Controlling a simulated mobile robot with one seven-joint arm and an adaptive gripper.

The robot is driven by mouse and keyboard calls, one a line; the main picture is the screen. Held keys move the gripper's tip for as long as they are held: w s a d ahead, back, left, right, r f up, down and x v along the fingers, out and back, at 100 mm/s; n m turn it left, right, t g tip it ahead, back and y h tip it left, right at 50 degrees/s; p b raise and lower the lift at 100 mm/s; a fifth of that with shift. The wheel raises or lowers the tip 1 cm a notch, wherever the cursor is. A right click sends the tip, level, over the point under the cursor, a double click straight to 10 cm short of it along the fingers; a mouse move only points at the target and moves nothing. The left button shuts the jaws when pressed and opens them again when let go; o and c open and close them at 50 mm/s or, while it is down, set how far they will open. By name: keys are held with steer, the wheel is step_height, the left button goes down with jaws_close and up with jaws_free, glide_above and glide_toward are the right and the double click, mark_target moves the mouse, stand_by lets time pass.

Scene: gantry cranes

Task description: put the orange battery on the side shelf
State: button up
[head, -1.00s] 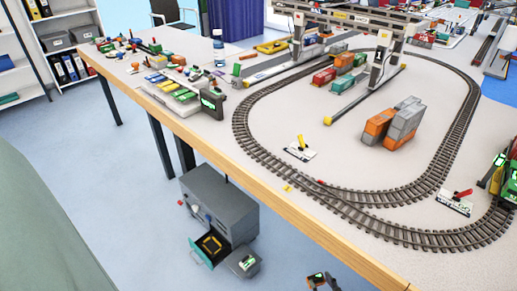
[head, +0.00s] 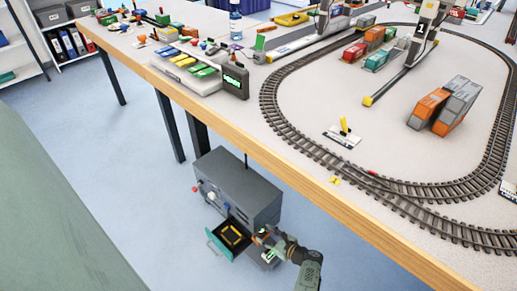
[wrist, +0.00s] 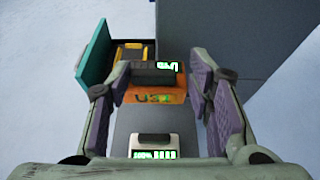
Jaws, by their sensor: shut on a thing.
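The orange battery (wrist: 158,97) has an orange face with green lettering and a dark top with a small green display. It sits between the purple pads of my gripper (wrist: 160,84), which is shut on it. In the head view my gripper (head: 268,240) is low beside the grey cabinet (head: 240,185), just right of its open drawer (head: 216,246). The side shelf appears to be the grey ledge (wrist: 127,122) below the battery in the wrist view. I cannot tell whether the battery touches it.
A pale unit with a green display (wrist: 152,147) is nearest the camera in the wrist view. The drawer's teal front (wrist: 94,55) stands close to the left finger, with a yellow-framed slot (wrist: 134,53) behind it. The train table (head: 300,185) overhangs above. Blue floor lies open leftward.

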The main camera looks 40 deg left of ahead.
steer(key=shift+a+f, duration=0.3)
steer(key=shift+f, duration=0.3)
step_height(320, 180, down, 6)
steer(key=b, duration=0.6)
steer(key=shift+f+b, duration=0.25)
steer(key=shift+b, duration=0.15)
steer(key=shift+f+b, duration=0.5)
steer(key=o, duration=1.5)
steer(key=shift+d, duration=0.1)
steer(key=shift+d+r, duration=0.2)
steer(key=shift+d, duration=0.3)
steer(key=d, duration=0.8)
steer(key=s+d, duration=0.1)
steer(key=d, duration=0.3)
